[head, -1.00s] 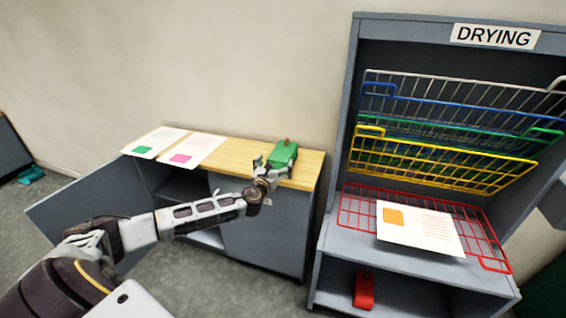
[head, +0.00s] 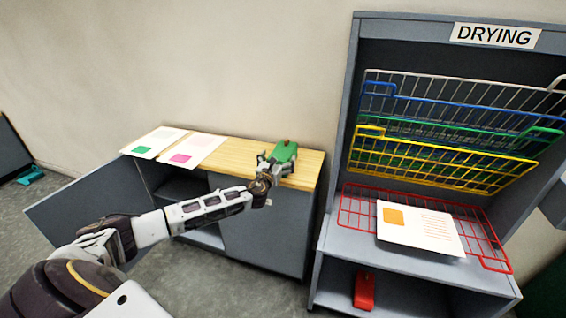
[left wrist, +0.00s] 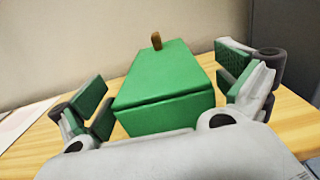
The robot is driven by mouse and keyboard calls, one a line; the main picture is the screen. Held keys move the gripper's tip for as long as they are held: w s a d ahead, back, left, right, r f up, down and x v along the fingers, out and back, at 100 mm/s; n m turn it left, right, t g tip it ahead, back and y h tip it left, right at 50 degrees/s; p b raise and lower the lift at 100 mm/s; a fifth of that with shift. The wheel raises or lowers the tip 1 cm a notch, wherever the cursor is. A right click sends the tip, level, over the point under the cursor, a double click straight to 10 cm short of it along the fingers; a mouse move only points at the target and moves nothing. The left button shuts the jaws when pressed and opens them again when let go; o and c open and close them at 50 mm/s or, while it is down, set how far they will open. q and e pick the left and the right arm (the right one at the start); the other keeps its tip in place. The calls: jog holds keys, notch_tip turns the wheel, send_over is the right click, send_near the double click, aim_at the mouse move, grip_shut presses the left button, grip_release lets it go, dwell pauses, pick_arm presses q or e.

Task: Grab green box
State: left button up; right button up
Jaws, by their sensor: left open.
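The green box (head: 285,152) stands on the wooden top of the low cabinet, near its right end, with a small brown knob on its lid. In the left wrist view the green box (left wrist: 165,90) fills the middle, between the two fingers. My left gripper (head: 274,165) is open, with one finger on each side of the box; the left wrist view shows the left gripper (left wrist: 165,95) with gaps between its green pads and the box sides. My right gripper is not in view.
Two printed sheets lie on the left of the cabinet top (head: 235,152). A cabinet door (head: 85,205) hangs open at the left. The drying rack (head: 340,120) stands close at the right, with coloured wire shelves, a card (head: 425,235) and a red object (head: 364,290) below.

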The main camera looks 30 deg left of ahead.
pick_arm(q)
jog(key=shift+x, duration=1.1)
jog(key=c, duration=1.1)
